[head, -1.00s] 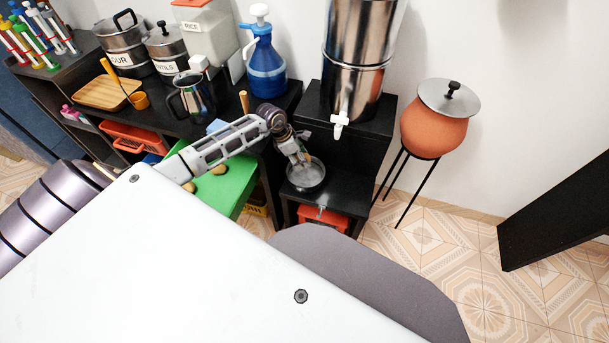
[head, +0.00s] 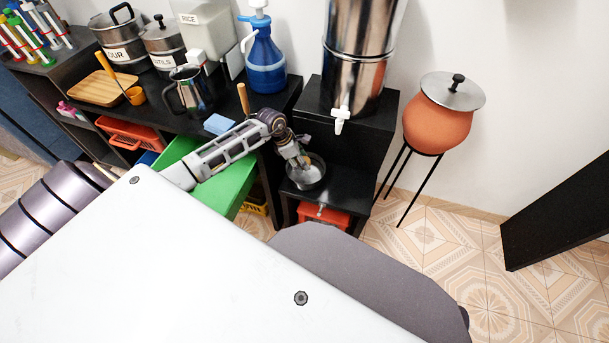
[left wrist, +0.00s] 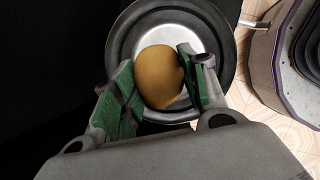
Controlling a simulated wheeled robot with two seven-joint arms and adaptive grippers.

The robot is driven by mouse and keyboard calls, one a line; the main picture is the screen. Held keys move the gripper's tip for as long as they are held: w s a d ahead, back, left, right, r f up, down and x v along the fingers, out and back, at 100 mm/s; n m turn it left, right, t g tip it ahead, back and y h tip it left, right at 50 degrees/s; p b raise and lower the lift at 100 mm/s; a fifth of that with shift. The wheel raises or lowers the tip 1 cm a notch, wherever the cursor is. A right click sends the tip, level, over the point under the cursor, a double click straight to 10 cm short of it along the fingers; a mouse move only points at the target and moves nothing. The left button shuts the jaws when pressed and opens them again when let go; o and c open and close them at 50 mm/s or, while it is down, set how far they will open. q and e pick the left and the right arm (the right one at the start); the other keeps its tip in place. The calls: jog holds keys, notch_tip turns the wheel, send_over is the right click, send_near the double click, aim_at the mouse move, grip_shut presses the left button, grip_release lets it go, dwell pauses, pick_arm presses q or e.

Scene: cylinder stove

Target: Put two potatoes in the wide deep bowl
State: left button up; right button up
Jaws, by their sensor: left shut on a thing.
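The wide deep bowl (head: 317,181) is dark outside with a shiny inside and stands on the low black shelf below the steel dispenser's tap. My left gripper (head: 304,165) is over the bowl in the head view. In the left wrist view, its green-padded fingers (left wrist: 160,88) are shut on a brown-yellow potato (left wrist: 160,75). The potato is in front of the bowl's bright inside (left wrist: 187,45), and its exact height above the bottom cannot be told. No other potato is clear in the current views; my left arm covers part of the green surface. My right gripper is out of view.
The steel dispenser (head: 355,65) with its white tap (head: 340,118) rises behind the bowl. An orange pot (head: 436,122) stands on a black stand to the right. A green drawer or tray (head: 235,185) and the black counter (head: 215,105) lie left. Patterned floor is open at right.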

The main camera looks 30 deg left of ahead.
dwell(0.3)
pick_arm(q)
jog(key=o, duration=1.1)
jog(key=shift+o, duration=0.2)
jog(key=shift+f, duration=0.1)
jog(key=shift+r, duration=5.05)
jog(key=shift+s, duration=0.15)
